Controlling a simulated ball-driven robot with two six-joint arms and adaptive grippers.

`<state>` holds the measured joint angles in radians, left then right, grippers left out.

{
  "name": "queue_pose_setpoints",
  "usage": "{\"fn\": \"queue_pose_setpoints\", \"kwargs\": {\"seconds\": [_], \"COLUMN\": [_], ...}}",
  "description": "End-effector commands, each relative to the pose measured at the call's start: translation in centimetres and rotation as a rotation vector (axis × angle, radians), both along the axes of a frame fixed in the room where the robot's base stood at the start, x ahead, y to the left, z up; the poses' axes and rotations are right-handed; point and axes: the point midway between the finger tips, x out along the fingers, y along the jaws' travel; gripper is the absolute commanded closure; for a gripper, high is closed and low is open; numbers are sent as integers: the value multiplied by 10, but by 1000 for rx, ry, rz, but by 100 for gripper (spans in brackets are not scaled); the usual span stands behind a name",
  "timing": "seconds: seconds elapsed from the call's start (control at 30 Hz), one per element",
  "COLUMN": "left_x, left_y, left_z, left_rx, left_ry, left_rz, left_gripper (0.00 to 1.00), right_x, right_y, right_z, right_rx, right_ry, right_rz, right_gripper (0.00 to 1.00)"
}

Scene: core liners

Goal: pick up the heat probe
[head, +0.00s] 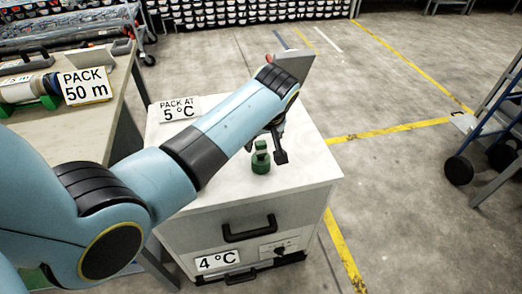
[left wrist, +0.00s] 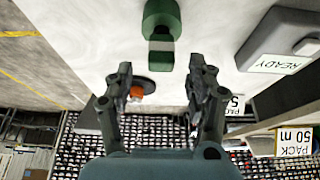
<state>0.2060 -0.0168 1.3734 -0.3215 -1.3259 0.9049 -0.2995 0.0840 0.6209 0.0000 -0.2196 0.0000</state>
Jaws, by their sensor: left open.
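A small green upright thing (head: 261,160) stands on the white cabinet top; it also shows at the top of the left wrist view (left wrist: 162,22), with a pale band near its end. No label names it, so I cannot tell for sure that it is the heat probe. A dark round thing with an orange part (left wrist: 136,92) lies beyond it, partly behind a finger. My left gripper (left wrist: 161,82) is open and empty, and its fingers (head: 270,143) hang just behind the green thing. Contact cannot be told. My right gripper is out of view.
A bench (head: 110,112) with a "PACK 50 m" sign (head: 85,86) stands left. A ladder (head: 495,115) stands right; floor between is clear.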

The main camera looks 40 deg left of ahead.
Motion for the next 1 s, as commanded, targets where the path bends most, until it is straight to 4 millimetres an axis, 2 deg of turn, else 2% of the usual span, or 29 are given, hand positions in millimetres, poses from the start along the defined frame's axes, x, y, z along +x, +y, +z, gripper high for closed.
{"fn": "queue_pose_setpoints", "kwargs": {"seconds": [0.1, 0.2, 0.47, 0.9, 1.0], "left_x": [3, 5, 6, 6, 6], "left_y": [5, 8, 9, 8, 8], "left_z": [-19, -28, -31, -31, -31], "left_rx": [1, 2, 0, 0, 0], "left_ry": [1, 0, 0, 0, 0], "left_rz": [1, -1, 0, 0, 0], "left_gripper": [44, 44, 44, 100, 100], "right_x": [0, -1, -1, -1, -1], "right_y": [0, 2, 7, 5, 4], "right_z": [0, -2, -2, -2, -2], "right_rx": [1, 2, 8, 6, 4], "right_ry": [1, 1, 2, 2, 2], "right_rz": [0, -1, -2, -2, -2], "right_gripper": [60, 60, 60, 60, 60]}}
